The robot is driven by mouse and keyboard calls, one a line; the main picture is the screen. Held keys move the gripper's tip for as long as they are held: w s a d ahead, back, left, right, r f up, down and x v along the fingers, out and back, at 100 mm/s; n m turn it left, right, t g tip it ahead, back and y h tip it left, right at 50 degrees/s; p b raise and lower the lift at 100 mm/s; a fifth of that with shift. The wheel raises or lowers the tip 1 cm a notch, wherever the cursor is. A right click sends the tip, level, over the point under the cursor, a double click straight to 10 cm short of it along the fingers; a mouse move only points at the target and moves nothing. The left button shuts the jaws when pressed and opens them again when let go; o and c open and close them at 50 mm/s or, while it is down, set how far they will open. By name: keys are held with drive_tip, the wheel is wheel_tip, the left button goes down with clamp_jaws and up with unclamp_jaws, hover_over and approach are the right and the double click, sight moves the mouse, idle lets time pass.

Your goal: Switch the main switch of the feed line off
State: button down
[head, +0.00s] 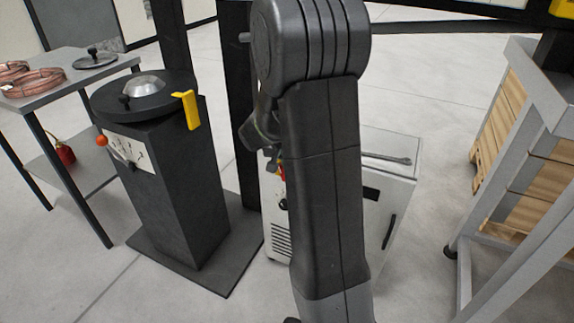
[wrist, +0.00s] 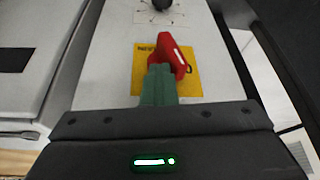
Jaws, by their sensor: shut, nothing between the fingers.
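The main switch is a red rotary handle (wrist: 173,54) with a white mark, on a yellow plate (wrist: 148,85) on a light panel. In the wrist view the handle stands nearly upright, leaning slightly. My gripper (wrist: 160,72) has its green fingers shut together with nothing between them. The fingertips overlap the handle's lower left side; I cannot tell whether they touch it. In the head view my arm hides most of the switch, and only a bit of red and yellow (head: 282,173) shows on the cabinet (head: 400,190).
A black knob (wrist: 162,4) sits beyond the switch on the panel. A wrench (head: 386,158) lies on the cabinet top. Left stand a dark pedestal (head: 185,190) with a dial and a table (head: 105,75) with copper coils. A grey rack (head: 515,150) stands right. Floor shows between them.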

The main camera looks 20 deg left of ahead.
drive_tip(key=h, duration=0.1)
drive_tip(key=a+h+p, duration=0.1)
drive_tip(key=shift+a+r+n+h, duration=0.2)
drive_tip(key=shift+n+h, duration=0.1)
drive_tip(key=shift+h, duration=0.1)
drive_tip(key=h+p, duration=0.1)
drive_tip(key=a+h+p, duration=0.1)
drive_tip(key=h, duration=0.1)
drive_tip(key=shift+w+a+f+n+g, duration=0.1)
drive_tip(key=shift+a+n+g, duration=0.2)
drive_tip(key=shift+n, duration=0.1)
drive_tip(key=h+p, duration=0.1)
drive_tip(key=h, duration=0.1)
drive_tip(key=a+f+h+p, duration=0.1)
drive_tip(key=a+n+h+p, duration=0.1)
drive_tip(key=h, duration=0.1)
drive_tip(key=shift+w+a+f+h, duration=0.1)
drive_tip(key=shift+w+f+h, duration=0.05)
drive_tip(key=shift+f+h, duration=0.2)
drive_tip(key=shift+a+f, duration=0.1)
drive_tip(key=shift+f, duration=0.05)
